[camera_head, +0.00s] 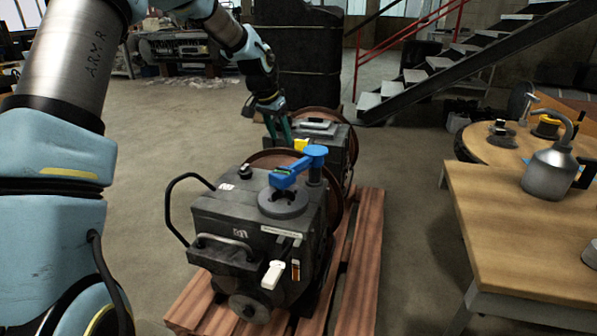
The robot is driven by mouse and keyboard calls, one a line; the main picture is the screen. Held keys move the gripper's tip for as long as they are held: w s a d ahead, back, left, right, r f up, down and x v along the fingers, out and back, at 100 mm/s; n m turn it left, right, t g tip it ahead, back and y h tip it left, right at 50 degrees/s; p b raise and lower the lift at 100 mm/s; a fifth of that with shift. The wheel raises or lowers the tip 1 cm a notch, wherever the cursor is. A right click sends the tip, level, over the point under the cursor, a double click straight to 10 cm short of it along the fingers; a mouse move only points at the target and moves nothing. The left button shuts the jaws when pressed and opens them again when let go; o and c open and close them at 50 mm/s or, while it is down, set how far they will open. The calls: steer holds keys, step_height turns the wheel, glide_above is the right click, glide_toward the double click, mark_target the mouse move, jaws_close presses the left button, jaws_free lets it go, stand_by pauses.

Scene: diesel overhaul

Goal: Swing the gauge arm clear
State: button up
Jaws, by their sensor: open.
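A blue gauge arm (296,168) sits on top of the dark grey engine (255,222). It runs from a post at the right towards the left and lies over a dark round ring (284,203) on the engine top. A yellow piece (301,145) shows just behind its right end. My gripper (278,137) points down behind the gauge arm, to its upper left in the picture. Its greenish fingers are apart with nothing seen between them. The fingertips are partly hidden near the engine, and I cannot tell their exact distance from it.
The engine stands on a reddish wooden pallet (361,265), with a second dark unit (322,131) behind it. A black looped handle (170,207) sticks out at the engine's left. A wooden table (500,230) with a metal oil can (548,172) stands right. Floor left is clear.

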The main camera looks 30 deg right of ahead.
mark_target(300, 161)
steer(key=shift+m, duration=0.4)
steer(key=d+f, duration=0.2)
steer(key=f, duration=0.1)
steer(key=w+d+f, duration=0.1)
steer(key=d+f, duration=0.1)
steer(key=f, duration=0.2)
steer(key=w+d+f+p, duration=0.1)
steer(key=d+f, duration=0.2)
steer(key=shift+w+d+f, duration=0.1)
steer(key=shift+f, duration=0.25)
jaws_close()
stand_by(0.8)
